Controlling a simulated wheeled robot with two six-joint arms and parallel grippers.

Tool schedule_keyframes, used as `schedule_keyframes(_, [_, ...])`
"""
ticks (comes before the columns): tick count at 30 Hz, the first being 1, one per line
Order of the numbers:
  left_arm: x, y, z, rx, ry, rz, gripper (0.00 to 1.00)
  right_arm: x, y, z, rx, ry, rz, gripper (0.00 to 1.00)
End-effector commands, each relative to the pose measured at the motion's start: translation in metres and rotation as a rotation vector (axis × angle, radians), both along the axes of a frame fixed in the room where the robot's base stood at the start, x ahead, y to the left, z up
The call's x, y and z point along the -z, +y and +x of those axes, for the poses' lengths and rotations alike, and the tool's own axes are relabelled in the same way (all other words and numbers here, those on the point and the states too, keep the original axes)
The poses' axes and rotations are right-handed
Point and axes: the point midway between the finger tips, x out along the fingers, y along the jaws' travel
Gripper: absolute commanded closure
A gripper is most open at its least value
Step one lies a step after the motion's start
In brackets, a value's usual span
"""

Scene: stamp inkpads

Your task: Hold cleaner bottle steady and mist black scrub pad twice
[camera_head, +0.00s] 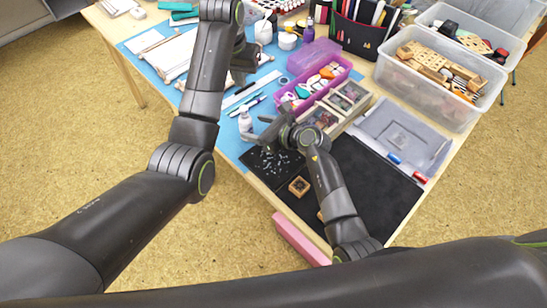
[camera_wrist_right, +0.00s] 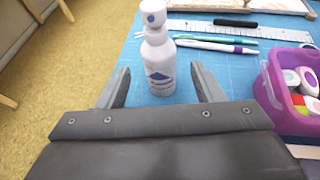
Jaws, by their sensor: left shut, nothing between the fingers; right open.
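The cleaner bottle (camera_head: 245,124) is white with a blue mark and stands upright on the blue mat. It also shows in the right wrist view (camera_wrist_right: 158,62). My right gripper (camera_head: 254,127) is open, with its fingers at either side of the bottle's lower body in the right wrist view; a gap shows at each side. The black scrub pad (camera_head: 266,163), dotted with pale specks, lies flat just in front of the bottle. My left gripper (camera_head: 241,76) is shut and empty, above the mat behind the bottle; its arm partly hides it.
A purple bin (camera_head: 318,88) of stamps stands right of the bottle. A ruler and pens (camera_wrist_right: 216,45) lie behind it. A wooden stamp (camera_head: 299,186) sits on the dark mat (camera_head: 375,190). A clear bin (camera_head: 430,103) of wooden blocks is at the right.

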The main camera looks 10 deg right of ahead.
Motion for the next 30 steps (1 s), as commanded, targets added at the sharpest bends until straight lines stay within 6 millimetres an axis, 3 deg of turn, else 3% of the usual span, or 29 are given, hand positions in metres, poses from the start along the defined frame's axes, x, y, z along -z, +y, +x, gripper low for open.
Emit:
schedule_keyframes(15, [0.0, 0.0, 0.0, 0.0, 0.0, 0.0, 1.0, -0.029, -0.053, -0.05, 0.0, -0.001, -0.002, 0.39])
schedule_keyframes(30, [0.0, 0.0, 0.0, 0.0, 0.0, 0.0, 1.0, -0.032, -0.057, -0.055, 0.0, 0.0, -0.001, 0.39])
